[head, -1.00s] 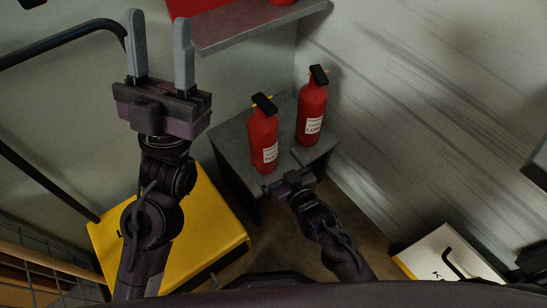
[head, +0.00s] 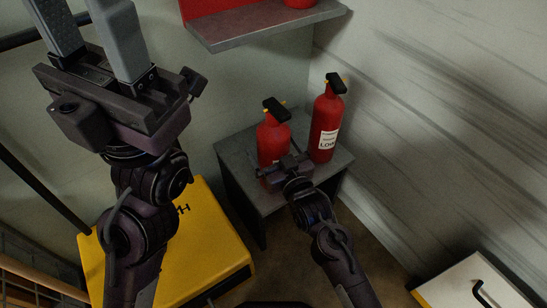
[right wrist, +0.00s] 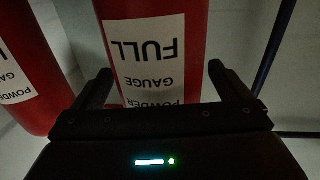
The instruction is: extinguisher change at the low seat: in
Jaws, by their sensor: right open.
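Two red fire extinguishers with black tops stand upright on a low grey stand (head: 235,155). The left one, the FULL extinguisher (head: 272,138), is partly hidden by my right gripper (head: 281,161). The right one, the LOW extinguisher (head: 326,115), stands beside it. My right gripper is open at the FULL extinguisher's lower body. In the right wrist view the FULL label (right wrist: 147,50) appears upside down between the spread fingers (right wrist: 159,75); I cannot tell whether they touch it. My left gripper (head: 85,15) is raised at the upper left, open and empty.
A grey wall shelf (head: 265,27) with a red back panel hangs above the stand, holding a red object cut off by the frame. A yellow case (head: 215,235) lies at lower left. A white-topped box (head: 465,285) with a black handle is at lower right.

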